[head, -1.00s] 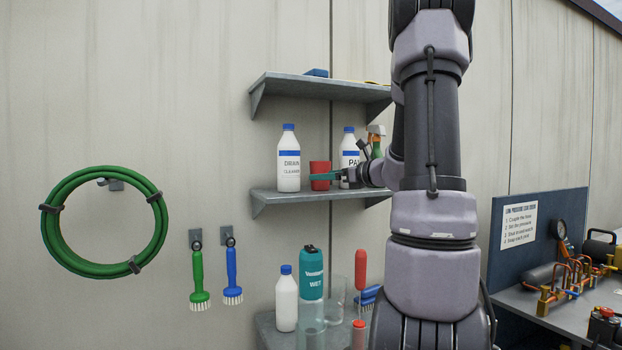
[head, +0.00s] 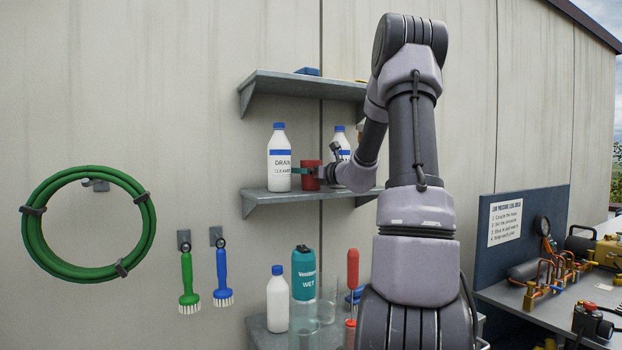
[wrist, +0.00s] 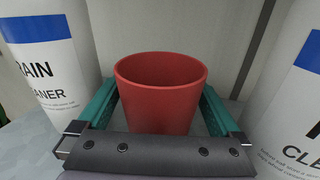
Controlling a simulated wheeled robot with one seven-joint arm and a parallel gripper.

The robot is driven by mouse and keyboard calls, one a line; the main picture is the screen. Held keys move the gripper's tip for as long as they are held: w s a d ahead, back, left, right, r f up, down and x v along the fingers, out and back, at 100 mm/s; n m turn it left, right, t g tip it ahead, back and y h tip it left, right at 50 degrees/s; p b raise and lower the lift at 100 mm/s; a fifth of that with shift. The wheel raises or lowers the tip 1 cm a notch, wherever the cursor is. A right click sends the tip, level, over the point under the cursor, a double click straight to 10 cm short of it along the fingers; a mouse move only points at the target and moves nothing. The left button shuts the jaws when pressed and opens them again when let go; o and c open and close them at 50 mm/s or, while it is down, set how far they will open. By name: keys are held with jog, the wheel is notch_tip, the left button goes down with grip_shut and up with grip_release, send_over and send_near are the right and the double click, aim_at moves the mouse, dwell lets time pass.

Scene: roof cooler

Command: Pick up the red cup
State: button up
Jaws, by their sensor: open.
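The red cup (head: 311,173) stands upright on the middle shelf (head: 290,203), between two white bottles with blue labels. In the wrist view the cup (wrist: 161,85) sits between the two green fingers of my gripper (wrist: 160,100). The fingers are open, one on each side of the cup, and a small gap seems to show on the right side. In the head view my gripper (head: 306,171) is at the cup, and my wrist hides part of the right side.
A drain cleaner bottle (head: 279,158) stands close left of the cup. Another white bottle (head: 341,141) stands close right, partly hidden by my arm. An upper shelf (head: 300,82) is above. Bottles and clear glasses stand on the lower shelf.

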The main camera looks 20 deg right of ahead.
jog(key=shift+w, duration=0.2)
jog(key=shift+a, duration=0.1)
jog(key=c, duration=1.1)
